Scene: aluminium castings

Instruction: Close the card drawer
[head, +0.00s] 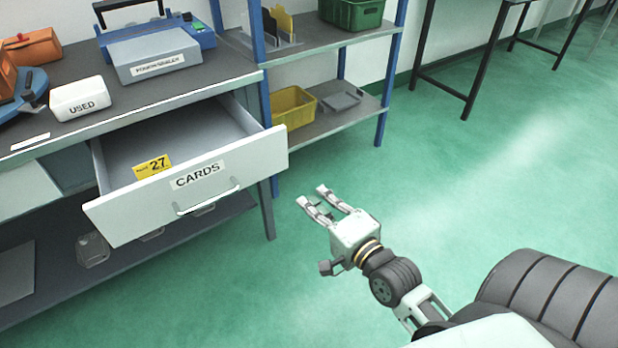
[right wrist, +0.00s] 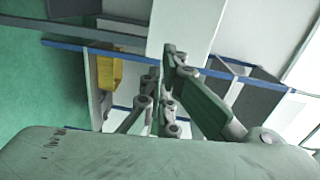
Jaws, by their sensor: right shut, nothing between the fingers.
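The card drawer (head: 190,189) is pulled well out of the workbench. Its white front has a "CARDS" label (head: 197,175) and a bar handle (head: 207,197). A yellow card marked 27 (head: 152,166) is inside the drawer, just behind the front. My right gripper (head: 312,196) is in front of and to the right of the drawer front, apart from the handle, shut and empty. Its fingers also show in the right wrist view (right wrist: 172,58), with a white panel behind them that looks like the drawer front. My left gripper is not in view.
The bench top (head: 150,107) holds a white "USED" box (head: 80,98) and a blue-and-grey machine (head: 163,55). A blue-post shelf with a yellow bin (head: 292,107) and a green crate (head: 352,12) stands right of the drawer. The green floor (head: 480,160) on the right is clear.

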